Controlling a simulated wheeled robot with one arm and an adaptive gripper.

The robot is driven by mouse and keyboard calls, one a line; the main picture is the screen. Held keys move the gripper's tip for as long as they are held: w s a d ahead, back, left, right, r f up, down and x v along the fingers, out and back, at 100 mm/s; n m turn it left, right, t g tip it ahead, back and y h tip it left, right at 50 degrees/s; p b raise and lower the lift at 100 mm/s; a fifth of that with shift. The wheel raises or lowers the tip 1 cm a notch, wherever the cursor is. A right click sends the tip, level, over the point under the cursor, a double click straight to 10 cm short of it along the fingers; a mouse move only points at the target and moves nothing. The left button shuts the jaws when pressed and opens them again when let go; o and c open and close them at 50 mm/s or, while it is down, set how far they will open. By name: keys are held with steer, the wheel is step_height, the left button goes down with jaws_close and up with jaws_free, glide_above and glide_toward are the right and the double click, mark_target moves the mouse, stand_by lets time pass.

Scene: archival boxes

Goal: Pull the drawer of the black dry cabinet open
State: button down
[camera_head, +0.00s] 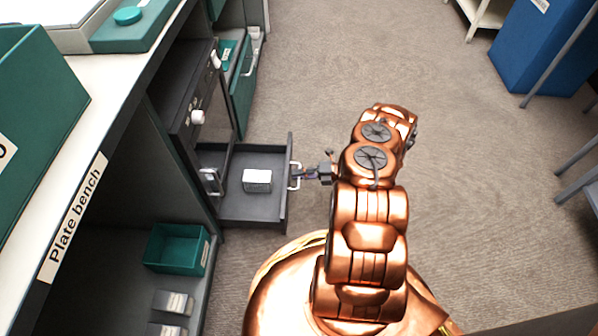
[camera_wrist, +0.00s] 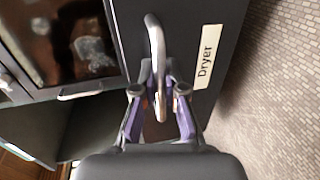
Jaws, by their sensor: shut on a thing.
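The black dry cabinet (camera_head: 184,95) stands under the bench at the left in the head view. Its drawer (camera_head: 262,208) is pulled out and stands open over the floor, with a small white box (camera_head: 257,180) inside. The drawer front carries a pale bar handle (camera_head: 294,176), and in the wrist view the handle (camera_wrist: 156,50) shows beside a label reading "Dryer" (camera_wrist: 207,57). My gripper (camera_head: 305,174) is at the drawer front, shut on the handle. In the wrist view its purple-grey fingers (camera_wrist: 159,98) sit on either side of the handle's bar.
The white bench (camera_head: 110,130), labelled "Plate bench", runs along the left with green boxes on top. A green open bin (camera_head: 178,248) sits on the shelf below. Carpet (camera_head: 480,200) is clear to the right. A blue container (camera_head: 545,50) and metal legs stand at the far right.

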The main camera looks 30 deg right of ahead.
steer(key=shift+d, duration=0.15)
steer(key=c, duration=1.2)
jaws_free()
steer(key=v, duration=1.2)
